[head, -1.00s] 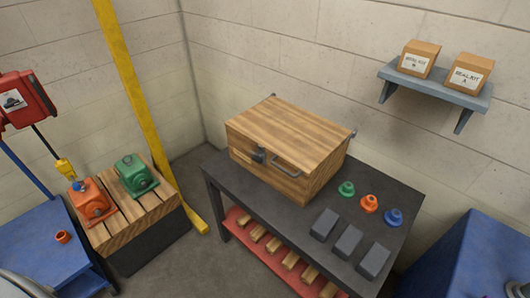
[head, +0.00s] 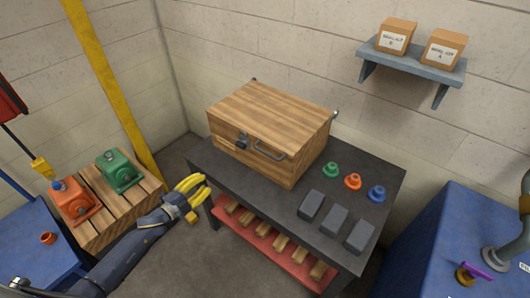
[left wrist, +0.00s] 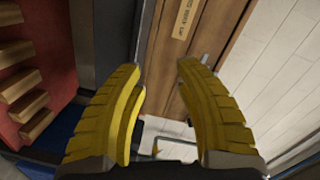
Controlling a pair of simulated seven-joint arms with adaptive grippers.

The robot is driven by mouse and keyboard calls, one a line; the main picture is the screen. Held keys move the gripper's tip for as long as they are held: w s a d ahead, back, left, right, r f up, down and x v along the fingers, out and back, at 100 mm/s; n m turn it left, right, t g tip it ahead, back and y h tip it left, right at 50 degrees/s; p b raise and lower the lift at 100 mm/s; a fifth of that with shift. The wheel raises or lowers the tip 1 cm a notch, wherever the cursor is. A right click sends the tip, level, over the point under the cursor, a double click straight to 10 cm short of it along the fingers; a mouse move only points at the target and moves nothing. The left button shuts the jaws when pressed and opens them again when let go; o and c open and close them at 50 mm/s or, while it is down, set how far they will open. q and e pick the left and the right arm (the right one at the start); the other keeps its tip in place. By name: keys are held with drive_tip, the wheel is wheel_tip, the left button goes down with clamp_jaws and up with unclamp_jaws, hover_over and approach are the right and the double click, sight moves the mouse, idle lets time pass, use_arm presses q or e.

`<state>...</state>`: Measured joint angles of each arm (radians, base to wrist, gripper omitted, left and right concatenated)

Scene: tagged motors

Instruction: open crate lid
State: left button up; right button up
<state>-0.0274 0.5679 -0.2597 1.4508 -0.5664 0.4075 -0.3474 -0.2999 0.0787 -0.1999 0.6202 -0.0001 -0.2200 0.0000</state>
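The wooden crate (head: 240,152) stands on the dark workbench with its lid (head: 275,105) shut. A grey handle (head: 268,152) and a dark latch (head: 242,141) are on its front. My left gripper (head: 190,192), with yellow fingers, is open and empty in front of the bench's left end, below and left of the crate, apart from it. In the left wrist view its two fingers (left wrist: 160,85) are spread, with the crate's wooden front (left wrist: 205,32) beyond them. A metal piece shows beside the right fingertip; I cannot tell which part it is. My right gripper is not visible.
The workbench (head: 270,198) also holds green, orange and blue knobs and dark blocks right of the crate. A red lower shelf (head: 245,232) holds wooden bars. A pallet with two motors (head: 120,170) stands left. A blue cabinet (head: 440,235) is at right, a wall shelf (head: 410,62) above.

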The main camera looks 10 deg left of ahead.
use_arm(q)
drive_tip(key=d+r+m+h, duration=0.3)
drive_tip(key=d+r+m, duration=0.1)
drive_tip(key=r, duration=0.2)
drive_tip(key=m+g+h, duration=0.3)
drive_tip(key=m+h, duration=0.2)
drive_tip(key=m, duration=0.1)
approach(265, 152)
drive_tip(key=x, duration=1)
drive_tip(key=shift+w+f, duration=0.2)
drive_tip(key=shift+f, duration=0.1)
clamp_jaws()
